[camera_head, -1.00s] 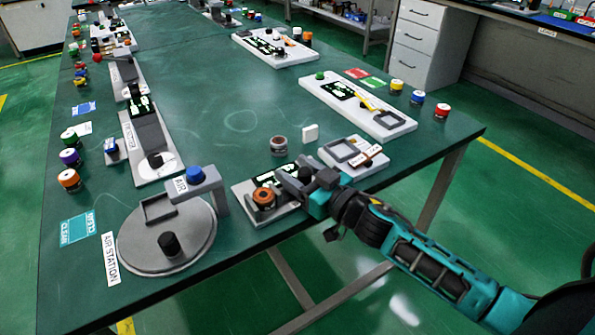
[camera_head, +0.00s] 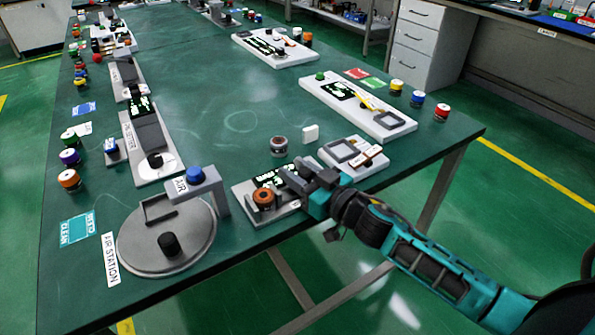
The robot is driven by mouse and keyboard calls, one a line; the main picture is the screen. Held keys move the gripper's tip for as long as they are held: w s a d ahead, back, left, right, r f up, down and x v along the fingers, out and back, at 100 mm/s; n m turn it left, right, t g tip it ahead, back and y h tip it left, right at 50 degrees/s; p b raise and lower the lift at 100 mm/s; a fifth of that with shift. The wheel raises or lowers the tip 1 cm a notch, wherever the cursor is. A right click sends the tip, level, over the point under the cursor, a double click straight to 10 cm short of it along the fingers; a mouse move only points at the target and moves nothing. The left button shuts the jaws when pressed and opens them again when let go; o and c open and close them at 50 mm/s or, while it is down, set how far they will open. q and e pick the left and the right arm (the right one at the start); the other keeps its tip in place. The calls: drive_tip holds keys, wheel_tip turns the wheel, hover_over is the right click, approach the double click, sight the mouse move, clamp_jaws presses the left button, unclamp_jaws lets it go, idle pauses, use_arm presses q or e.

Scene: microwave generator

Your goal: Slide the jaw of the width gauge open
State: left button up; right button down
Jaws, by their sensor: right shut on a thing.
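The width gauge (camera_head: 247,194) is a light grey plate near the table's front edge, with a dark display (camera_head: 270,176) and an orange-brown round part (camera_head: 264,198) on it. My right gripper (camera_head: 292,181) reaches in from the right and is shut over the gauge's right part, on what appears to be its sliding jaw. The fingers and wrist cover most of the jaw, so its exact opening is hard to see. The orange-brown part lies just left of the fingers. My left gripper is not in view.
The round air station (camera_head: 135,262) with a blue-topped arm (camera_head: 195,174) stands to the left. A dark-capped jar (camera_head: 279,146) and a white block (camera_head: 311,133) stand behind the gauge. The table's middle is clear.

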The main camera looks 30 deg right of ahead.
drive_tip(key=shift+d+r+p, duration=0.1)
drive_tip(key=shift+d+p, duration=0.35)
drive_tip(key=shift+d, duration=0.3)
drive_tip(key=shift+w+d, duration=0.1)
drive_tip(key=shift+d, duration=0.2)
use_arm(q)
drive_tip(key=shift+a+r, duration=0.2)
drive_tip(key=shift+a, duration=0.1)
use_arm(e)
drive_tip(key=c, duration=0.8)
unclamp_jaws()
use_arm(q)
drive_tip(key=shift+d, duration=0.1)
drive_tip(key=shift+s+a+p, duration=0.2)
drive_tip(key=shift+p, duration=0.25)
use_arm(e)
drive_tip(key=v, duration=1.3)
